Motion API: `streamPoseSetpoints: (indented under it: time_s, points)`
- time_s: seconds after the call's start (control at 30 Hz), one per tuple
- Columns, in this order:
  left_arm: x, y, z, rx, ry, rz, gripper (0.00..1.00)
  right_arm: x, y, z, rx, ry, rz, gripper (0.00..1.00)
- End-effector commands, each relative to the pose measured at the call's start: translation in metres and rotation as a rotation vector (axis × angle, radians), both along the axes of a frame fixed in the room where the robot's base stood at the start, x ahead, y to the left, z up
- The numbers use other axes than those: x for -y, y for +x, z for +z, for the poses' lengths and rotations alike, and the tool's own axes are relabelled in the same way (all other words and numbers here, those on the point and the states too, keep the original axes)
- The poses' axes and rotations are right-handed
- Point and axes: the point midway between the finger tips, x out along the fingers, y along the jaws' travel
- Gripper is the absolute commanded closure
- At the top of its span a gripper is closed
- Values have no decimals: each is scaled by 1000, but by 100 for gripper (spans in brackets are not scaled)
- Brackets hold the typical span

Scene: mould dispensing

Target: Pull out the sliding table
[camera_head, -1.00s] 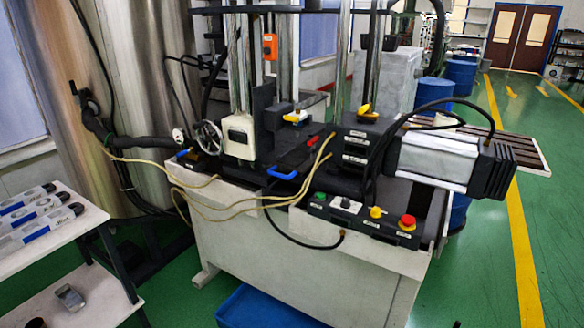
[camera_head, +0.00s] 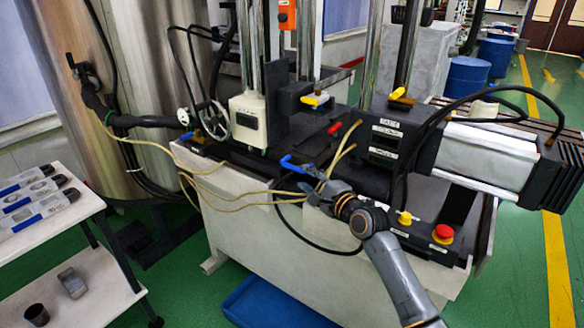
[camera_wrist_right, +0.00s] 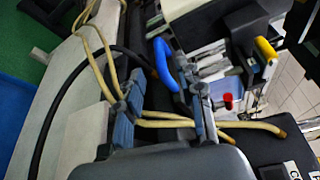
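The sliding table (camera_head: 305,146) is a dark plate on the machine, with a blue handle (camera_head: 298,167) at its front edge. My right gripper (camera_head: 312,184) reaches in from the lower right and is just in front of the handle. In the right wrist view the blue handle (camera_wrist_right: 165,66) lies just beyond my two spread fingertips (camera_wrist_right: 167,92), roughly between them. I see no grip on it; the gripper looks open and empty. My left gripper is not in view.
Beige hoses (camera_head: 235,205) hang across the machine front and pass close by my right fingers. A control box with a red button (camera_head: 443,231) is beside my right arm. A white cart (camera_head: 75,245) stands at the left, a blue bin (camera_head: 262,305) on the floor below.

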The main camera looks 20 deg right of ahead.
Motion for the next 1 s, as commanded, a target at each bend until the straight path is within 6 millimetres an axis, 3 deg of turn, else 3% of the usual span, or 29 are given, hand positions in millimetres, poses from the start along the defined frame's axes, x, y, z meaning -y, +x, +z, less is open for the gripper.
streamPoseSetpoints:
  time_s: [0.2, 0.43, 0.63, 0.97, 1.0]
  points:
    - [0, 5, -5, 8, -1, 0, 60, -11, 39, -4, 0, -1, 0, 63]
    - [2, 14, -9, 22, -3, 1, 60, -19, 68, -7, 1, -1, 0, 63]
    - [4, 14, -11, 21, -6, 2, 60, -23, 80, -8, 0, -1, -1, 63]
    - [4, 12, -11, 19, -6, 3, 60, -23, 81, -8, 0, -1, -1, 63]
    - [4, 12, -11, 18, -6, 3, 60, -23, 81, -8, 0, -1, -1, 71]
